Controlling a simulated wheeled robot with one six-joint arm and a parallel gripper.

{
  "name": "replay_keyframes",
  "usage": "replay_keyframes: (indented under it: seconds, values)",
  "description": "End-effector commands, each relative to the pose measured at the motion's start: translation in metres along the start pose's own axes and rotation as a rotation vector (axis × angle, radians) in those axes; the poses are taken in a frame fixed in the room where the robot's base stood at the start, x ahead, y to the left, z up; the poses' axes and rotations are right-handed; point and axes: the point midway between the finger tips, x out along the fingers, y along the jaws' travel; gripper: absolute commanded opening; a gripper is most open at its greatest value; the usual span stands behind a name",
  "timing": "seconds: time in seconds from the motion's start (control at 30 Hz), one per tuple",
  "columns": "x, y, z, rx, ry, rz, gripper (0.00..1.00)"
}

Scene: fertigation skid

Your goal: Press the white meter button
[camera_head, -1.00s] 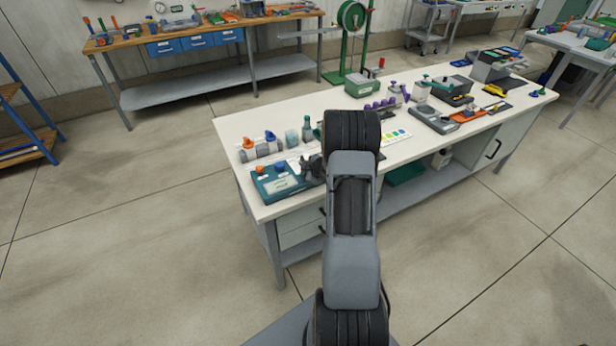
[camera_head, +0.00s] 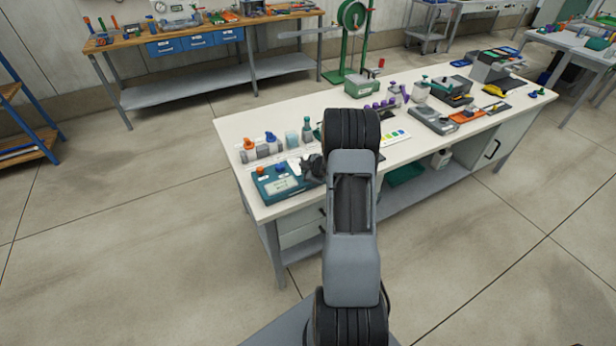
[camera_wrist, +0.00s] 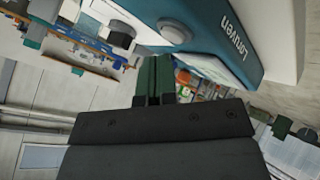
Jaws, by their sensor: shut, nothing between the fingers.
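The teal meter (camera_head: 270,188) with a pale display sits on the near left end of the white bench. In the wrist view its teal body (camera_wrist: 215,38) fills the upper right, with lettering on its side. A round, light grey-white button (camera_wrist: 175,31) shows on it. My gripper (camera_wrist: 157,60) is shut and empty, its green fingers close together. In that picture the fingertips lie just below and left of the button; I cannot tell whether they touch it. In the head view my gripper (camera_head: 311,168) is at the meter's right side, its tips hard to make out.
A dark knob (camera_wrist: 122,36) stands close to the fingers in the wrist view. Orange-capped (camera_head: 247,150) and blue-capped bottles stand behind the meter. More equipment covers the bench (camera_head: 235,135) to the right. Open floor lies to the left.

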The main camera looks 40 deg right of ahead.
Motion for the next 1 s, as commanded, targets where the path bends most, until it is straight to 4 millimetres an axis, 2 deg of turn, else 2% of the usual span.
replay_keyframes:
  seconds: [0.6,1.0]
  values:
    - [-0.04,0.029,-0.029,0.0,0.0,0.0,0.0]
    - [-0.04,0.029,-0.029,0.0,0.0,0.0,0.0]
